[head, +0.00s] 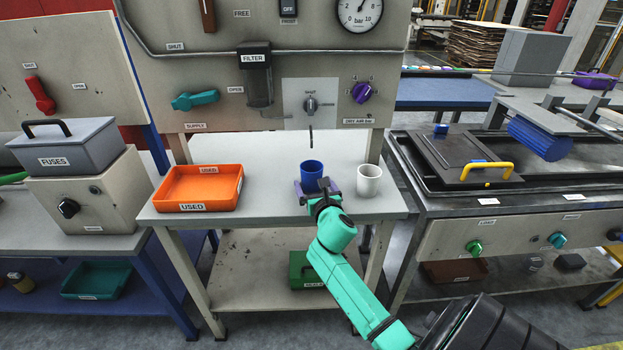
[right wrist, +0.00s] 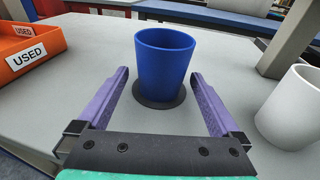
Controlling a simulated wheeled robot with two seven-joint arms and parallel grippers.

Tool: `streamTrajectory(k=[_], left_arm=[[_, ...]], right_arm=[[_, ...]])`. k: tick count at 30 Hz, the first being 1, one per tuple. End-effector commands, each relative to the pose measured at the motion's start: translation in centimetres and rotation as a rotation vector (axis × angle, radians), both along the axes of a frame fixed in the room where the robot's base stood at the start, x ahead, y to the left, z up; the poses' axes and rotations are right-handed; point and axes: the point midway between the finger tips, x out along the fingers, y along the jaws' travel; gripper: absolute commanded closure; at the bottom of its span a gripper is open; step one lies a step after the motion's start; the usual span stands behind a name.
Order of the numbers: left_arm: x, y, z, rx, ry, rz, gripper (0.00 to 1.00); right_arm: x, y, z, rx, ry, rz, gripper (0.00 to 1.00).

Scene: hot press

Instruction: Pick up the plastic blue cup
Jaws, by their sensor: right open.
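The blue plastic cup (head: 312,173) stands upright on the grey table, right of the orange tray. In the right wrist view the blue cup (right wrist: 163,62) rests on a dark round patch on the table. My right gripper (head: 318,186) is at the cup's near side with its two purple fingers spread. In the right wrist view the right gripper (right wrist: 160,92) is open and empty, one finger toward each side of the cup, with the cup at or just beyond the fingertips. I cannot tell whether the fingers touch it. My left gripper is not in view.
A white cup (head: 368,180) stands close to the right of the blue cup. An orange tray (head: 178,207) labelled USED sits on the left of the table (head: 265,205). Behind stands a panel with a spout (head: 311,134) above the blue cup. Table space between tray and cup is clear.

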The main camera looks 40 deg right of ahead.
Motion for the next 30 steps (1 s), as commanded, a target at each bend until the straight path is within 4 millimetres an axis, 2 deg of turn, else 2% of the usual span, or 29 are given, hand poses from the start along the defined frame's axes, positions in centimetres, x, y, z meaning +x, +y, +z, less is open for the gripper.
streamTrajectory(k=[4, 11, 12, 14, 18, 26, 30], left_arm=[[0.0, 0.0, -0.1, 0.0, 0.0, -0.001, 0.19], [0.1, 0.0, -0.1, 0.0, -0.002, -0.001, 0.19], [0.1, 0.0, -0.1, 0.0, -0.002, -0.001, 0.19], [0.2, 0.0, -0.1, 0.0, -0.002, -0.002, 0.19], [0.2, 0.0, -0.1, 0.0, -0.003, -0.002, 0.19], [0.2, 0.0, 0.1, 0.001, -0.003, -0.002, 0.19], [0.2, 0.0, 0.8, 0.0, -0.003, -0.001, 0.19]], right_arm=[[2.4, -1.3, -0.3, 0.001, -0.002, -0.001, 0.0], [2.9, -1.5, -0.3, 0.0, 0.0, 0.0, 0.0], [2.9, -1.5, -0.3, 0.0, 0.0, 0.0, 0.08], [2.9, -1.5, -0.3, 0.0, 0.0, 0.0, 0.31], [2.9, -1.5, -0.3, 0.0, 0.0, 0.0, 0.84], [2.9, -1.5, -0.1, -0.001, 0.0, 0.0, 0.84], [2.9, -1.6, 1.7, -0.006, -0.003, 0.001, 0.84]])
